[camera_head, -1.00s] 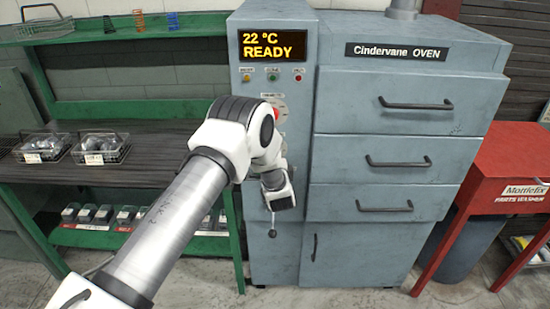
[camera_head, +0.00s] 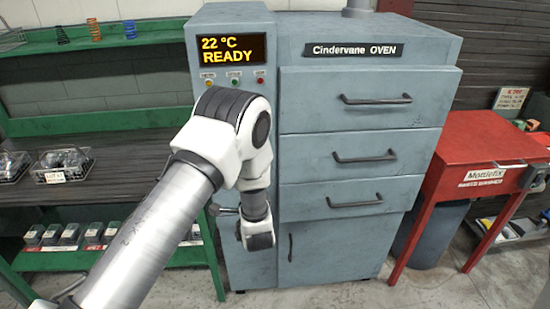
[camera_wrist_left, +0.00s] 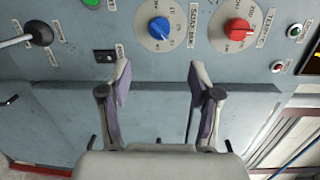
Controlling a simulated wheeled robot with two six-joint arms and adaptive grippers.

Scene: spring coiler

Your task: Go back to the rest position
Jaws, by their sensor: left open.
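My left arm comes in from the left in the head view and is bent in front of the oven's control column. Its left gripper shows in the left wrist view (camera_wrist_left: 158,85), with the two fingers wide apart and nothing between them. In that view the gripper faces the oven's control panel, with a blue dial (camera_wrist_left: 160,28) and a red dial (camera_wrist_left: 238,29) beyond the fingertips. The grey-blue oven (camera_head: 365,100) stands in the middle of the head view, and its display reads 22 °C READY (camera_head: 231,49). Its drawers and lower door look shut. My right gripper is not in view.
A green workbench (camera_head: 120,115) with wire baskets (camera_head: 63,165) stands at the left, with small bins (camera_head: 70,233) on its lower shelf. A red parts washer (camera_head: 485,150) stands to the right of the oven. Bare floor lies in front of the oven.

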